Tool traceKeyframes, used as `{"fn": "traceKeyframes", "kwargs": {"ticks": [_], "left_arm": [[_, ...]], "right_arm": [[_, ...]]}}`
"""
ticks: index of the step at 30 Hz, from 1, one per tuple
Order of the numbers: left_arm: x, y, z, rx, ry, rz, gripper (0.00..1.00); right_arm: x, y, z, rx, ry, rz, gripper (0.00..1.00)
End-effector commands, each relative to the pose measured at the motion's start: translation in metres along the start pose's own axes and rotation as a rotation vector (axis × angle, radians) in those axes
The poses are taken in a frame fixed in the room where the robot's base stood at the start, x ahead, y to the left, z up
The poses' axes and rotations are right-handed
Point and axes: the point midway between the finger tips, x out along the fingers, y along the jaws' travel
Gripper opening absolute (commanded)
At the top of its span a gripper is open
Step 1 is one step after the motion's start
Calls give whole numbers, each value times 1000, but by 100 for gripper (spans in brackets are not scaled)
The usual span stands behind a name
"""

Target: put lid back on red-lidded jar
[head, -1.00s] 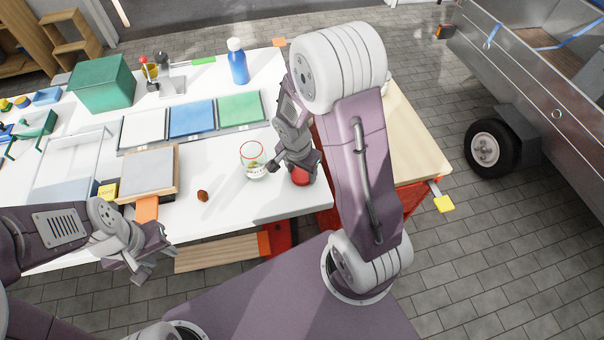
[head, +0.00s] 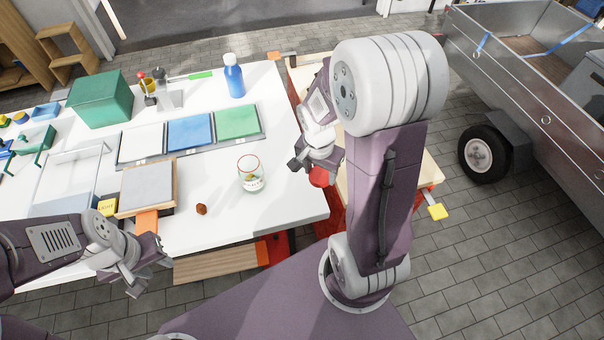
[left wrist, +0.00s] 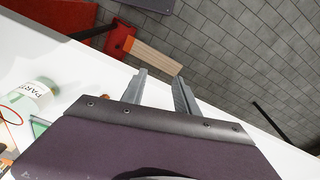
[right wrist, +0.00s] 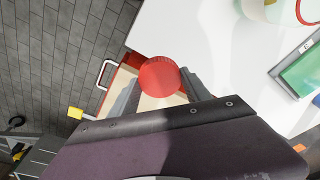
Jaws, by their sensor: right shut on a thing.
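The glass jar (head: 251,178) stands upright and open on the white bench top, with a red ring at its mouth and small contents low inside. Its labelled side shows in the left wrist view (left wrist: 34,95), and part of it at the top of the right wrist view (right wrist: 283,10). My right gripper (head: 318,168) is shut on the round red lid (head: 321,177). It holds the lid to the right of the jar, near the bench's right edge; the lid also shows between the fingers in the right wrist view (right wrist: 160,77). My left gripper (head: 148,278) is open and empty in front of the bench.
A brown lump (head: 201,209) lies left of the jar. Behind are a tray with white, blue and green panels (head: 190,131), a blue bottle (head: 234,76) and a green box (head: 99,98). A grey-topped block (head: 147,187) stands left. Bench space around the jar is clear.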

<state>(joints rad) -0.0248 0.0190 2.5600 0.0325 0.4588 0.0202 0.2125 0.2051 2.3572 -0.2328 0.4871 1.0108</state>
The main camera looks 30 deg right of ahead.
Motion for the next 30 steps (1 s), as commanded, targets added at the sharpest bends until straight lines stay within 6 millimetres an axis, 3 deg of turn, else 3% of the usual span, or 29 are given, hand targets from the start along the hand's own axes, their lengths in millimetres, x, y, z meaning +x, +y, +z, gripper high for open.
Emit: {"fn": "traceKeyframes", "kwargs": {"ticks": [3,9,22,23,28,30], "left_arm": [[-8,0,-1,0,0,0,36],[-12,0,-1,0,0,0,36],[-12,0,-1,0,0,0,36],[-12,0,-1,0,0,0,39],[-12,0,-1,0,0,0,86],[-12,0,-1,-2,-1,1,90]], "right_arm": [[-16,24,-11,8,2,-1,19],[-28,47,-20,3,1,0,19],[-30,52,-22,-2,0,0,19],[-30,52,-22,-1,0,0,19],[-30,52,-22,-1,0,0,19],[-30,52,-22,-3,1,0,19]]}}
